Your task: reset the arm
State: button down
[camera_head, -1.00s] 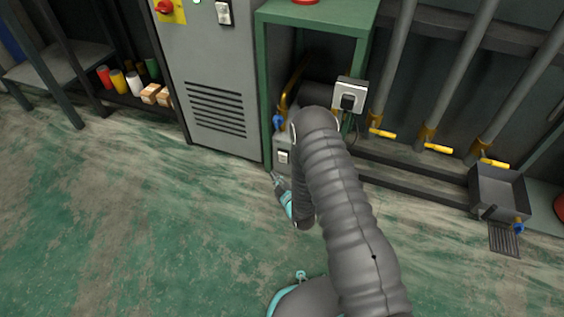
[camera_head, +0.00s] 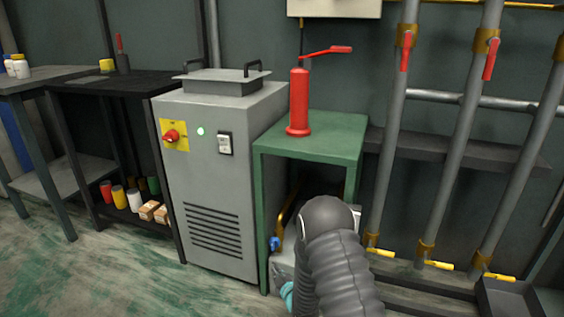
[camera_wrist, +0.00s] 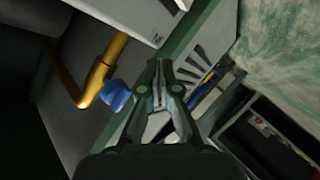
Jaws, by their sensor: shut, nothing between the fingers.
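My gripper (camera_wrist: 159,88) is shut and empty in the wrist view, its two fingers together. A yellow pipe (camera_wrist: 98,75) with a blue knob (camera_wrist: 115,95) shows to its left, and a green frame edge (camera_wrist: 190,30) runs diagonally behind it. In the head view my grey arm bends low in front of the green stand (camera_head: 310,140), and its dark bulk hides part of the space under the stand. The gripper is small and partly hidden there, near the stand's front leg.
A grey cabinet (camera_head: 215,170) with a red switch stands left of the stand. A red bottle-like pump (camera_head: 299,100) stands on the stand. Vertical pipes (camera_head: 460,125) with valves line the right wall. A black shelf (camera_head: 115,90) stands further left. Open floor (camera_head: 110,280) lies at lower left.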

jog(key=s+d+r+m+g+h+p, duration=0.15)
jog(key=d+r, duration=0.25)
jog(key=r, duration=0.8)
jog(key=s+d+r+m+g+h+p, duration=0.1)
jog(key=d+r+m+h, duration=0.2)
jog(key=r, duration=0.9)
jog(key=s+d+r+m+g+p, duration=0.1)
jog(key=s+d+r+m, duration=0.15)
jog(key=s+r, duration=0.4)
jog(key=s+d+r+m+g+p, duration=0.1)
jog(key=s+d+r+p, duration=0.1)
jog(key=s+d+r, duration=0.35)
jog(key=s+d+r+m+g+p, duration=0.1)
jog(key=s+r, duration=0.3)
jog(key=s, duration=0.9)
jog(key=s+d+r+m+g+p, duration=0.1)
jog(key=s+r, duration=0.4)
jog(key=s, duration=0.7)
jog(key=shift+s+d+r+m+g+h, duration=0.2)
jog(key=shift+s+m+g+h, duration=0.2)
jog(key=shift+m+g, duration=0.6)
jog(key=shift+f+t, duration=0.1)
jog(key=shift+t, duration=0.15)
